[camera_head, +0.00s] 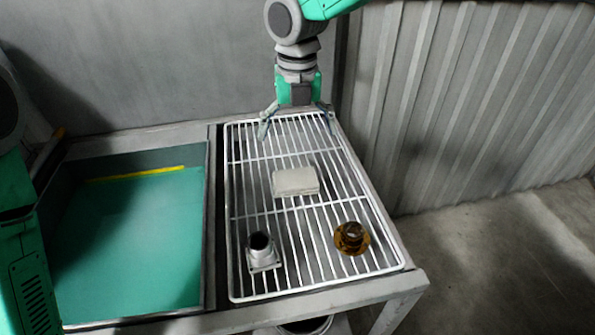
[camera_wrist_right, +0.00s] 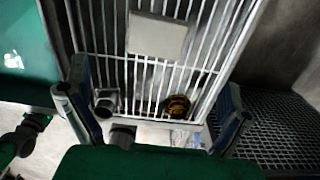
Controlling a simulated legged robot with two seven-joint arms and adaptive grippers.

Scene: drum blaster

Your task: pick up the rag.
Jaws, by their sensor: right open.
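The rag (camera_head: 296,182) is a folded, pale grey-beige block of cloth lying flat on the white wire rack (camera_head: 235,245), near its middle. It also shows at the top centre of the right wrist view (camera_wrist_right: 157,36). My right gripper (camera_head: 297,126) is open and empty over the far end of the rack, behind the rag and apart from it. Its two spread fingers also show in the right wrist view (camera_wrist_right: 155,78), with the rag beyond their tips. My left gripper is out of view; only green parts of my own body show at the left edge of the head view.
A grey metal fitting (camera_head: 262,252) and a rusty brown fitting (camera_head: 351,239) sit on the near part of the rack. A basin (camera_head: 135,235) with a green interior and a yellow strip (camera_head: 135,173) is to the left. A corrugated wall (camera_head: 460,110) stands at right.

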